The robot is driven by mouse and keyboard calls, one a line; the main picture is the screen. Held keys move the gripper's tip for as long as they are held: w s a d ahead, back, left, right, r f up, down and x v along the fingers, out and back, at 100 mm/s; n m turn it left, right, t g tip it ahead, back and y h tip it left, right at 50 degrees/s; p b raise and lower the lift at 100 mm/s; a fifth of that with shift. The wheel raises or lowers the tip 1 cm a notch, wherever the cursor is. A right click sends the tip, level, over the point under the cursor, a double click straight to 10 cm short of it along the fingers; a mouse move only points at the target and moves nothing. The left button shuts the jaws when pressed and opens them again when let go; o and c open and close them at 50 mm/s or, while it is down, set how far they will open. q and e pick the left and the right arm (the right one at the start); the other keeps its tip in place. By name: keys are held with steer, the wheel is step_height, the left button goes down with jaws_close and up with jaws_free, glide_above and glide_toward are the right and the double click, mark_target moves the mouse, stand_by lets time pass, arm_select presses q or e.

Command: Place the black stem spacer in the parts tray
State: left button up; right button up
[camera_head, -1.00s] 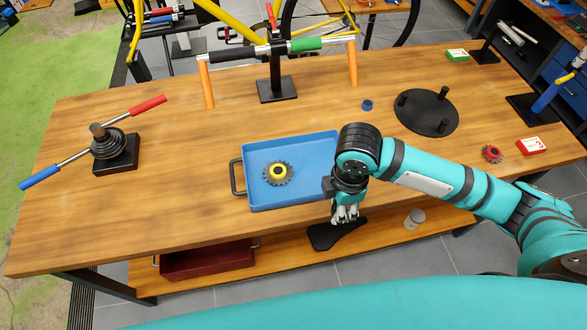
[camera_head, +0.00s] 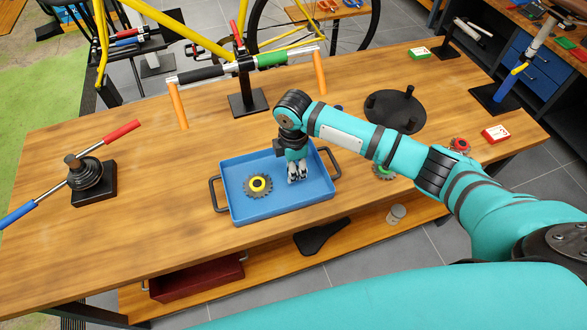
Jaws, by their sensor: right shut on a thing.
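The parts tray is the blue tray (camera_head: 240,212) with dark side handles, lying near the front edge of the wooden table. I cannot tell how high the fingers are above the tray floor. My left gripper is not in view.
A truing-like stand with red and blue grips (camera_head: 90,175) is at left. A handlebar stand (camera_head: 247,103) is behind the tray. A round black plate with pegs (camera_head: 395,111), a green-centred sprocket (camera_head: 383,171) and a red-white box (camera_head: 496,134) are at right.

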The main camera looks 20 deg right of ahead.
steer(key=shift+f, duration=0.85)
steer(key=shift+f, duration=0.15)
steer(key=o, duration=0.7)
steer(key=shift+o, duration=0.2)
step_height(320, 180, up, 12)
steer(key=shift+r+b, duration=0.2)
steer(key=shift+b, duration=0.25)
